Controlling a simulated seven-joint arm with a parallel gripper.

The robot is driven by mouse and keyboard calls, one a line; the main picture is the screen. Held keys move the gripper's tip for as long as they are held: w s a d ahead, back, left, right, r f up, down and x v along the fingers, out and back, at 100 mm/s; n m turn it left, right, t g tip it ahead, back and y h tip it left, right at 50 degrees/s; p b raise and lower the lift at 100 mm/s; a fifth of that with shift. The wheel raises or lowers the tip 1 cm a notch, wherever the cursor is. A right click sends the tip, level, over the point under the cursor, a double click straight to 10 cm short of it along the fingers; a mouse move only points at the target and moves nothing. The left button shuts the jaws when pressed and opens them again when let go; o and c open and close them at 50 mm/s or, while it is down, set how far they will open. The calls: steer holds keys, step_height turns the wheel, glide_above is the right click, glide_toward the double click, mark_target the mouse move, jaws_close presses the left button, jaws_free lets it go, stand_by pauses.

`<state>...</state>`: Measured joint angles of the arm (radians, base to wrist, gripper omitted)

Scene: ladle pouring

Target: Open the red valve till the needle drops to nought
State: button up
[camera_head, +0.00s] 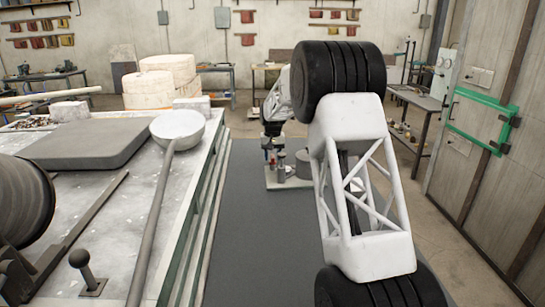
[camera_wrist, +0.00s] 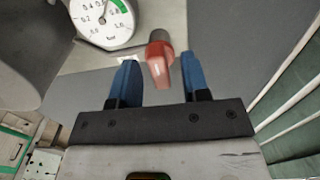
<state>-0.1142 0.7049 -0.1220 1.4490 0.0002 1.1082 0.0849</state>
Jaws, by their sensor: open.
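The red valve handle (camera_wrist: 159,62) shows in the wrist view, pointing down between the blue fingertips of my gripper (camera_wrist: 158,70). Gaps show on both sides, so the fingers are open around it and not closed on it. Whether they are at its height is hard to tell. A round white pressure gauge (camera_wrist: 105,18) with a green arc sits to the upper left, cut by the frame; its needle reading is not clear. In the head view my gripper is small and low over the valve stand (camera_head: 287,180), partly behind my arm.
A workbench (camera_head: 130,215) on the left holds a ladle (camera_head: 175,130) and a dark slab (camera_head: 95,143). A grey cylinder (camera_wrist: 25,65) stands close on the left of the wrist view. A side table (camera_head: 420,98) and a green-framed door (camera_head: 480,125) are on the right. Dark floor mat lies open in front.

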steer(key=shift+c, duration=0.4)
jaws_close()
steer(key=shift+f+n, duration=0.1)
steer(key=shift+n, duration=0.3)
steer(key=n, duration=0.7)
steer(key=shift+n, duration=0.4)
steer(key=n, duration=0.5)
steer(key=shift+n, duration=2.2)
